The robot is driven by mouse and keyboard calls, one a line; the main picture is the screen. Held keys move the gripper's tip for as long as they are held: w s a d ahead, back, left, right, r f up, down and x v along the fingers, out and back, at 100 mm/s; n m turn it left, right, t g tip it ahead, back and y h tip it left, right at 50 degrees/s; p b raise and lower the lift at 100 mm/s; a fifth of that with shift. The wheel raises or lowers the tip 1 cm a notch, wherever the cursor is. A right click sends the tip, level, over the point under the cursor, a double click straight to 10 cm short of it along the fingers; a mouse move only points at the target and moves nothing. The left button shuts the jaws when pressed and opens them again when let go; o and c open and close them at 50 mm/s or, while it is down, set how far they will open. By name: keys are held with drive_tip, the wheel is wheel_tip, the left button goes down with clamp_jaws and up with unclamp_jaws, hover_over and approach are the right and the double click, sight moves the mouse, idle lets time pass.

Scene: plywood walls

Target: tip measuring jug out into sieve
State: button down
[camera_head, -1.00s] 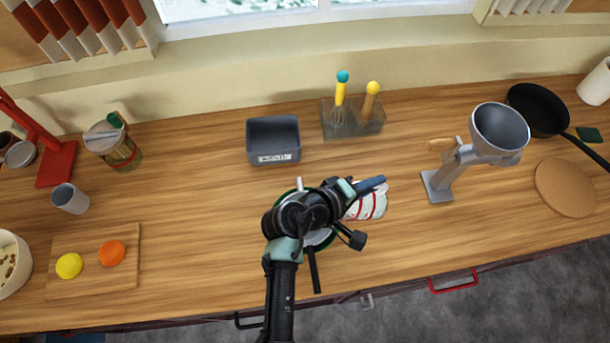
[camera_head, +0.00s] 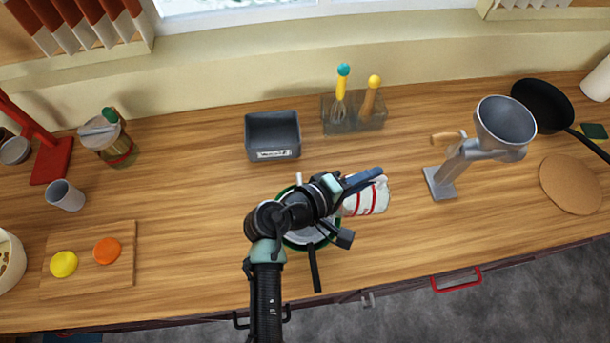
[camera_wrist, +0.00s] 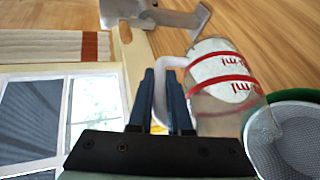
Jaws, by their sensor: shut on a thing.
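The measuring jug (camera_head: 366,199) is clear with red bands and whitish inside. My gripper (camera_wrist: 160,78) is shut on its handle, and the jug shows beside the fingers in the wrist view (camera_wrist: 222,88). The jug looks tilted onto its side, with one end towards the sieve. The sieve (camera_wrist: 295,138) has a green rim and pale mesh and lies right beside the jug in the wrist view. In the head view my arm covers most of the sieve (camera_head: 290,243); its dark handle points to the front edge. I cannot tell whether anything is flowing out.
A grey bin (camera_head: 272,140) and a utensil holder (camera_head: 353,118) stand behind. A grey grinder (camera_head: 445,180) with a funnel stands to the right, near a black pan (camera_head: 541,105) and a round cork mat (camera_head: 570,184). A cutting board (camera_head: 90,278) with fruit lies left.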

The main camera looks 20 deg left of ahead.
drive_tip(key=shift+s+a+r+t+h+b, duration=0.2)
drive_tip(key=shift+s+a+r+t+b, duration=0.15)
drive_tip(key=shift+a+b, duration=0.25)
drive_tip(key=shift+s+a+r+t+h+b, duration=0.15)
drive_tip(key=shift+s+a+r+h+b, duration=0.05)
drive_tip(key=shift+s+a+b, duration=0.4)
drive_tip(key=shift+a+r+n, duration=0.1)
drive_tip(key=shift+a+n, duration=0.05)
drive_tip(key=shift+n, duration=0.15)
drive_tip(key=shift+s+a+r+n+t+h+b, duration=0.15)
drive_tip(key=shift+s+a+r+t+h+b, duration=0.2)
drive_tip(key=shift+b, duration=0.35)
drive_tip(key=shift+s+a+r+n+t+h+b, duration=0.2)
drive_tip(key=shift+s+a+t+h+b, duration=0.15)
drive_tip(key=shift+a+b, duration=0.3)
drive_tip(key=shift+s+a+r+n+t+h+b, duration=0.2)
drive_tip(key=shift+a+t+h+b, duration=0.15)
drive_tip(key=shift+b, duration=0.35)
drive_tip(key=shift+s+a+r+n+t+h+b, duration=0.1)
drive_tip(key=shift+s+a+n+t+h+b, duration=0.15)
drive_tip(key=shift+s+a+t+b, duration=0.45)
drive_tip(key=shift+s+a+r+n+t+h+b, duration=0.1)
drive_tip(key=shift+a+n+t+h+b, duration=0.2)
drive_tip(key=shift+a+b, duration=0.5)
drive_tip(key=shift+s+a+r+n+t+h+b, duration=0.15)
drive_tip(key=shift+s+a+t+b, duration=0.3)
drive_tip(key=shift+b, duration=0.6)
